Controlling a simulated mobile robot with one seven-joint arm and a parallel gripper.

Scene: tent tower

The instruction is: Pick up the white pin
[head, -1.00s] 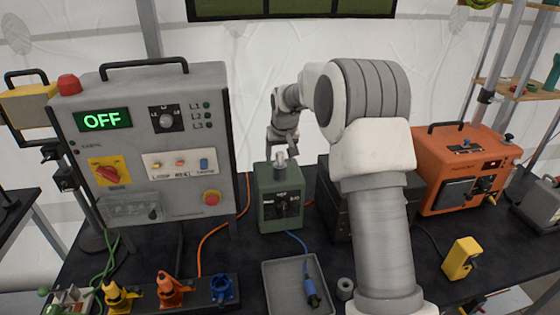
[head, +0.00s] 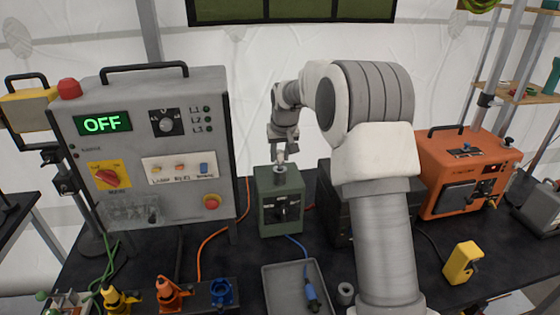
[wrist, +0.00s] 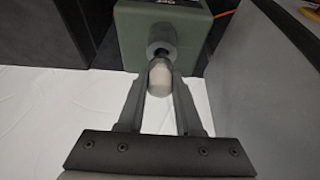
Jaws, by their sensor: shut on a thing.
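My gripper (head: 281,157) is above the green box (head: 281,211) in the head view. In the wrist view my gripper (wrist: 160,82) is shut on the white pin (wrist: 159,79), a small pale rounded piece between the two fingertips. The pin also shows small in the head view (head: 281,157). It is just above the round grey socket (wrist: 160,49) on top of the green box. A dark gap or shaft shows between pin and socket; I cannot tell whether the pin's lower end is still inside.
A grey control panel (head: 150,190) reading OFF stands close on the left. A dark box (head: 338,205) and an orange unit (head: 465,160) stand to the right.

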